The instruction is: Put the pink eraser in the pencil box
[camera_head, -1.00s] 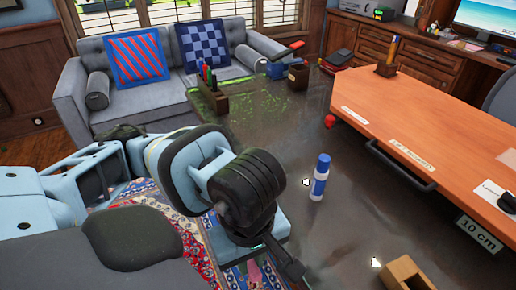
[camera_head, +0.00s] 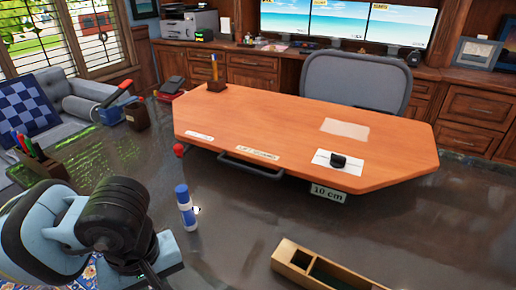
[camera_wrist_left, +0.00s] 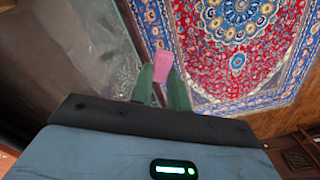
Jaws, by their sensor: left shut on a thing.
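The pink eraser (camera_wrist_left: 163,64) is between the fingertips of my left gripper (camera_wrist_left: 161,78) in the left wrist view. The gripper is shut on it and holds it up, with the patterned rug behind. In the head view my left arm comes in at the lower left, and the eraser cannot be made out there. The pencil box, an open wooden box (camera_head: 283,264) with a divider, is at the lower right of the head view, cut off by the bottom edge. It is to the right of my left arm and apart from it. My right gripper is not in view.
A blue and white glue stick (camera_head: 186,208) stands between my left arm and the desk (camera_head: 270,118). A 10 cm sign (camera_head: 329,194) is by the desk's front edge. A pen holder (camera_head: 38,162) is at the left. The dark surface (camera_head: 240,225) between glue stick and box is clear.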

